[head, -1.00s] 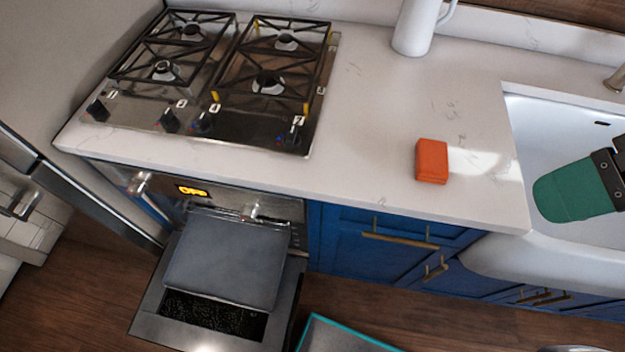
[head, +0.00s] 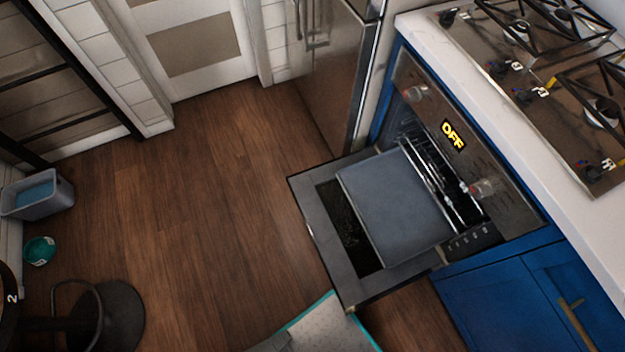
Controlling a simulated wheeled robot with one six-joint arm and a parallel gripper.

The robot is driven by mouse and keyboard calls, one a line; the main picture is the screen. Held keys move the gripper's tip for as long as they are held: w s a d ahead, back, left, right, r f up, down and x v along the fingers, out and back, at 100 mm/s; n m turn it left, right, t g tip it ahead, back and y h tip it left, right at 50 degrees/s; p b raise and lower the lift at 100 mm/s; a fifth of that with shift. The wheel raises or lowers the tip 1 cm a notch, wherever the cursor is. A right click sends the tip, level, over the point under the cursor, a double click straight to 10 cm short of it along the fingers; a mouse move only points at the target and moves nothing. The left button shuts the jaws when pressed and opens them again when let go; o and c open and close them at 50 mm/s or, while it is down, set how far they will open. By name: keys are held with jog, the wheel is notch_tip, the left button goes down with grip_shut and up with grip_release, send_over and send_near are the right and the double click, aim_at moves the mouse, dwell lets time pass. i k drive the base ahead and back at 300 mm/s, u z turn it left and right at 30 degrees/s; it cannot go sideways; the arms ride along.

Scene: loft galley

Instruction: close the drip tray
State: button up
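A flat grey tray (head: 393,205), which looks like the drip tray, sticks out from the oven (head: 435,120) under the hob. It lies above the lowered oven door (head: 318,208), covering part of it. Its inner end is at the oven's opening, by the wire rack (head: 440,185). A dark opening or glass panel (head: 350,240) shows in the door beside the tray. My gripper is not in view.
The oven display reads OFF. Blue cabinets (head: 500,305) are at right, the hob (head: 560,60) above. A teal-edged mat (head: 330,325) lies at the bottom. A stool base (head: 110,315), teal bowl (head: 39,250) and grey bin (head: 38,195) are at left. The middle wooden floor is clear.

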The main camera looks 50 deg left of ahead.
aim_at(400, 216)
jog(key=u, duration=2.65)
jog(key=k, duration=1)
jog(key=z, duration=0.95)
jog(key=i, duration=1)
jog(key=k, duration=0.45)
jog(key=z, duration=0.7)
jog(key=i, duration=0.55)
jog(key=u, duration=0.95)
